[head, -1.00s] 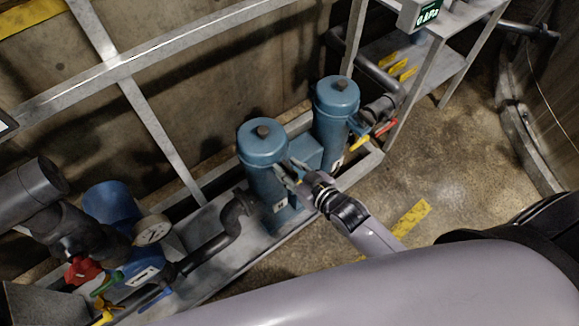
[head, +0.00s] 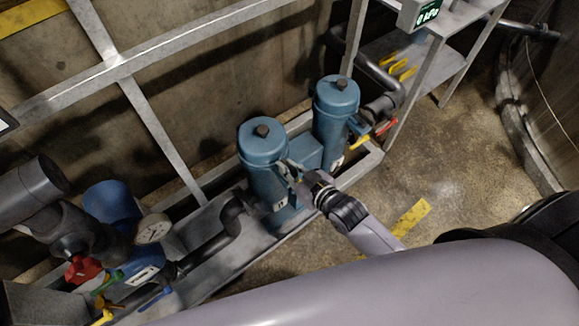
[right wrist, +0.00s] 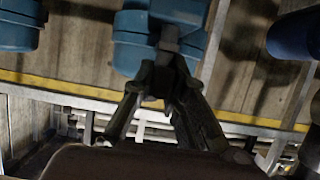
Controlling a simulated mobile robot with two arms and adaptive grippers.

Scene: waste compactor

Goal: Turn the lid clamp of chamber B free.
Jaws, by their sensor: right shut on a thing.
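Two blue cylindrical chambers with domed lids and dark top knobs stand in the metal tray. My right gripper (head: 291,174) is at the right side of the nearer, left chamber (head: 262,150), just below its lid rim. The labels are too small to read, so I cannot tell which letter each chamber bears. In the right wrist view, the fingers (right wrist: 165,58) are shut on a small grey clamp piece (right wrist: 169,37) against the blue chamber (right wrist: 133,50). The fingers partly hide the clamp. The other chamber (head: 336,115) stands behind to the right. My left gripper is out of view.
A dark bent pipe (head: 232,215) runs beside the nearer chamber. A gauge (head: 153,229) and coloured valve handles are at lower left. Yellow and red handles (head: 385,127) sit right of the far chamber. Open floor (head: 450,180) lies to the right.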

